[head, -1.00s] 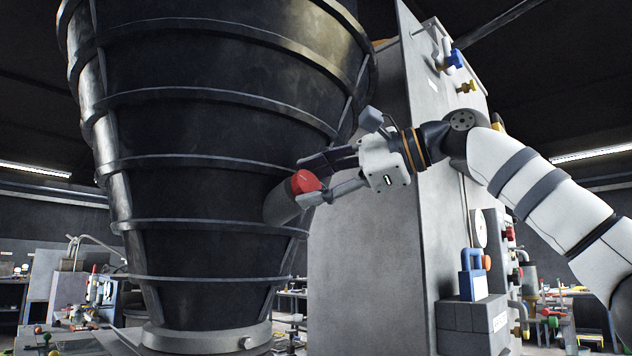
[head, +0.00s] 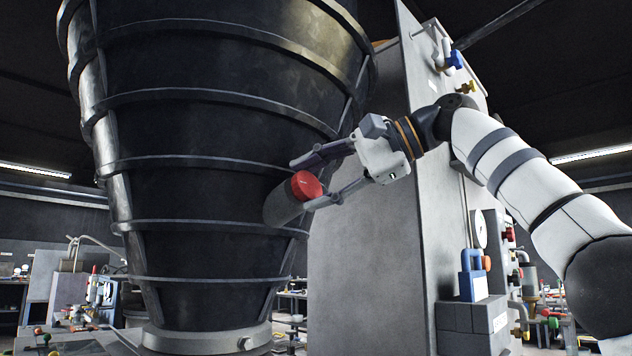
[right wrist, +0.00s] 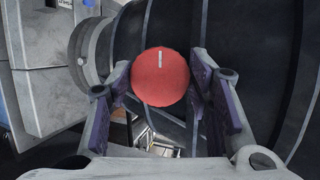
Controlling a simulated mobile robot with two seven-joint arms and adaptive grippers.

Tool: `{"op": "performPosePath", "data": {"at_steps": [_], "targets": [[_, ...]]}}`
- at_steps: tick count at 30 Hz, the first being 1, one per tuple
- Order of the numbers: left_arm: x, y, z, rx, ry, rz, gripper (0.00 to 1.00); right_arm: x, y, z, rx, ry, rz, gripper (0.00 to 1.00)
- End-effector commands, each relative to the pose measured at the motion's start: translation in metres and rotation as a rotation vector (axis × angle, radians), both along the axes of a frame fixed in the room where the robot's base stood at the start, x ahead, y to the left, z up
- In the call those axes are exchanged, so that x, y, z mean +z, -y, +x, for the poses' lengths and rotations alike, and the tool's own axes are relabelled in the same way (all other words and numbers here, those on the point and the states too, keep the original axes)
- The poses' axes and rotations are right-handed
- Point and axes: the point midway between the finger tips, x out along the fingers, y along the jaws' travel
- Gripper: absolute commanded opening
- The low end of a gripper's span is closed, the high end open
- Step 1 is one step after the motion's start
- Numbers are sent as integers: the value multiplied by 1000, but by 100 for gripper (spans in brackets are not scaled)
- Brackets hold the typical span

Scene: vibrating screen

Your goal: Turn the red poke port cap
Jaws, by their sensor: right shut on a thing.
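The red poke port cap (head: 307,186) sits on the end of a short grey pipe stub (head: 281,207) that sticks out of the dark ribbed hopper (head: 205,130). In the right wrist view the round red face of the cap (right wrist: 160,77) bears a short white mark near its top. My right gripper (head: 303,184) is shut on the cap, one finger on its upper side and one below. Its purple-padded fingers (right wrist: 162,92) flank the cap in the right wrist view. My left gripper is not in view.
A tall grey cabinet (head: 370,240) stands right of the hopper, behind my right wrist. Workbenches with small parts lie low in the background.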

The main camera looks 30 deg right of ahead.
Motion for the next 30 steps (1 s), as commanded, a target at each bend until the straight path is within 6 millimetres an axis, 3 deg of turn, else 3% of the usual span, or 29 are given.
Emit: {"op": "performPosePath", "data": {"at_steps": [8, 9, 12, 23, 30], "targets": [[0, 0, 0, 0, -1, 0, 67, -1, 0, 1, -1, -1, -2, 19], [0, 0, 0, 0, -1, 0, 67, -1, 0, 1, -1, -1, -2, 49], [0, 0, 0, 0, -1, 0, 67, -1, 0, 0, -1, -1, -2, 67], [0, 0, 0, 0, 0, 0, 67, 3, 5, -6, -1, 1, 2, 67], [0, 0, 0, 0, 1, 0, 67, 24, 43, -52, -3, 4, 4, 67]]}}
